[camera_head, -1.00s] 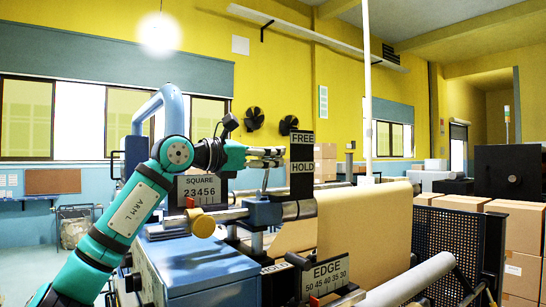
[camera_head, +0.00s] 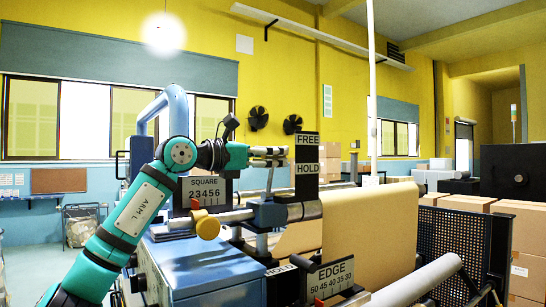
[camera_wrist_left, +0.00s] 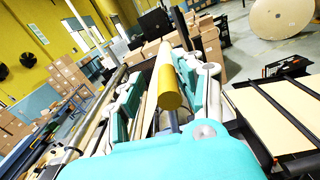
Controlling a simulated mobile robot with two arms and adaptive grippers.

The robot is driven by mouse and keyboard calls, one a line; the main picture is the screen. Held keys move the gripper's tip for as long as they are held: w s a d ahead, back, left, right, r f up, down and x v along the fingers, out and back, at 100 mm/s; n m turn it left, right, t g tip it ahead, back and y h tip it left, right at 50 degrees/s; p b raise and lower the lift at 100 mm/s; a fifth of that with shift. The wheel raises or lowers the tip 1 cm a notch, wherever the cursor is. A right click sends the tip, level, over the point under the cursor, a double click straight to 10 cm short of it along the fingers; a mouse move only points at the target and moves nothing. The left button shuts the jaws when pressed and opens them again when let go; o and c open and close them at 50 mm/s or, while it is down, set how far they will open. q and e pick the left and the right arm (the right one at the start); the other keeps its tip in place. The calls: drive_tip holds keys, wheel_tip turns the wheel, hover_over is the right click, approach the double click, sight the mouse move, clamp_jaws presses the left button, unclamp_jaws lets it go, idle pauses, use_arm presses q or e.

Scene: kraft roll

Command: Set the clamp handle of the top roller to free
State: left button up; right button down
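A black sign post (camera_head: 306,168) reads FREE above HOLD and stands by the top roller. My left gripper (camera_head: 284,156) points right, just left of this sign, with its two fingers apart. The left wrist view shows the teal fingers (camera_wrist_left: 163,95) apart, with a yellow-ended cylinder (camera_wrist_left: 170,90) between them in the picture; I cannot tell whether they touch it. A clamp handle cannot be made out clearly in the head view, so its setting cannot be read. My right gripper is not in view.
A yellow knob (camera_head: 207,228) ends a rod below the gripper. Brown kraft paper (camera_head: 365,225) hangs to the right. The SQUARE scale (camera_head: 204,192) and EDGE scale (camera_head: 331,277) stand nearby. A black perforated guard (camera_head: 448,245) and cardboard boxes (camera_head: 525,235) are at right.

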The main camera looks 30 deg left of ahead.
use_arm(q)
drive_tip(key=shift+s+d+r, duration=0.1)
drive_tip(key=shift+s, duration=0.2)
drive_tip(key=v, duration=1.1)
drive_tip(key=shift+s+a, duration=0.15)
drive_tip(key=shift+a, duration=0.1)
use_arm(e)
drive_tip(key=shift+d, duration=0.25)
